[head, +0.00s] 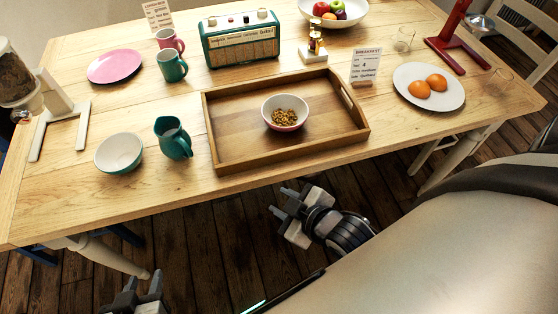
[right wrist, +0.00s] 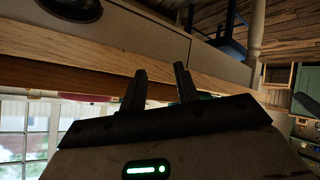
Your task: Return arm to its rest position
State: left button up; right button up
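My right gripper (head: 280,202) is in the head view just off the table's front edge, below the wooden tray, with its fingers apart and nothing between them. In the right wrist view the two dark fingers of the same gripper (right wrist: 160,82) stand apart with an empty gap. My left gripper (head: 143,287) is at the bottom left of the head view, over the floor and away from the table. Its two dark fingers are apart and empty; its lower part is cut off by the frame.
The wooden table (head: 60,200) has a wooden tray (head: 212,135) with a bowl of cereal rings (head: 285,127). A green jug (head: 180,150) and an empty bowl (head: 118,165) stand left of the tray. The table's front edge is close to my right gripper. Dark floorboards show below.

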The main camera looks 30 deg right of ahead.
jog(key=a+m, duration=0.1)
jog(key=m, duration=0.1)
jog(key=s+a+f+m+y, duration=0.1)
jog(key=m, duration=0.1)
jog(key=shift+s+a+f, duration=0.1)
jog(key=shift+s+a, duration=0.05)
